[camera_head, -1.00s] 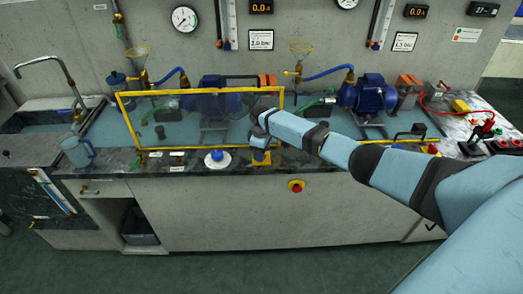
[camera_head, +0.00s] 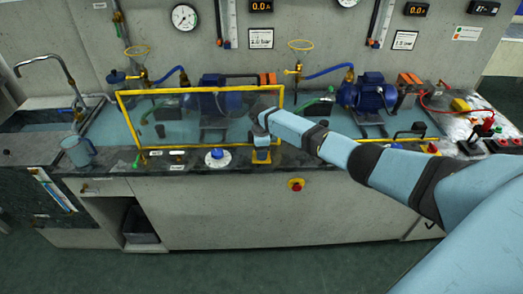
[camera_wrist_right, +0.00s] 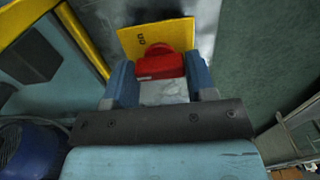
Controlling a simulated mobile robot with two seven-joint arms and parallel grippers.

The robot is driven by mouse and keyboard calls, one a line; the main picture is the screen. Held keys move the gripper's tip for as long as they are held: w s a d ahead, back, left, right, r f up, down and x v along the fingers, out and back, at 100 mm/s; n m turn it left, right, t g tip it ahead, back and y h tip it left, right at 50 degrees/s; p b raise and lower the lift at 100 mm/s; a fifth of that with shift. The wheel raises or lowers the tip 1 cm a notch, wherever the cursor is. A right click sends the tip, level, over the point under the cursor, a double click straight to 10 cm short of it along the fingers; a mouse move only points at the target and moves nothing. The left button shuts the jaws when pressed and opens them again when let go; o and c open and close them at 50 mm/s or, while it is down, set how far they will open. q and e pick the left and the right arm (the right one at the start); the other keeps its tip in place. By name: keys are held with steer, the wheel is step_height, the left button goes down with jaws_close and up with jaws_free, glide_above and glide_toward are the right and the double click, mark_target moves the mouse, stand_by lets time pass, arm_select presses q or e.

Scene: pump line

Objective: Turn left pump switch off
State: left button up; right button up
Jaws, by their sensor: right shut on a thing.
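The left pump's switch is a red knob (camera_wrist_right: 160,65) on a yellow plate (camera_wrist_right: 152,34) in the right wrist view. In the head view the yellow plate (camera_head: 262,158) shows at the counter's front edge, and the knob is hidden by my gripper. My right gripper (camera_head: 262,149) points down at the plate. Its two blue fingers stand on either side of the knob and are shut on it. The left pump (camera_head: 212,96), a blue motor, stands behind a clear panel with a yellow frame (camera_head: 190,91). My left gripper is not in view.
A blue knob on a white round base (camera_head: 217,158) sits just left of the switch. A red emergency button (camera_head: 296,184) is on the cabinet front below. The yellow-framed panel rises close behind my gripper. A second blue pump (camera_head: 370,94) stands to the right.

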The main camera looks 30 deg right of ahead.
steer(key=o, duration=0.9)
steer(key=shift+o, duration=0.2)
steer(key=shift+r, duration=0.1)
step_height(320, 180, up, 14)
